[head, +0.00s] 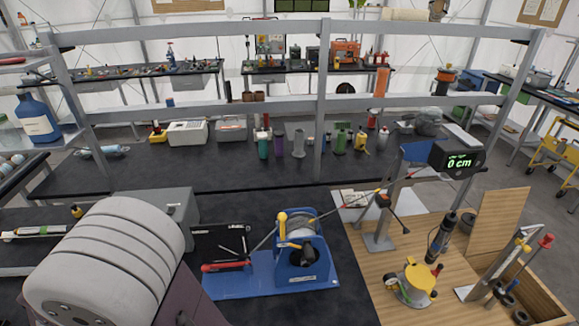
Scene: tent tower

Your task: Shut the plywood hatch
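The plywood hatch (499,220) appears to be the light wooden panel standing raised and slightly tilted at the right. Neither of my grippers shows in the head view.
A metal stand with a red knob (546,241) rises at the opening. A yellow-topped device (413,279) sits on the plywood surface (375,270). A blue winch (300,250) and a black display (458,158) stand left of the panel. Grey rails cross the view.

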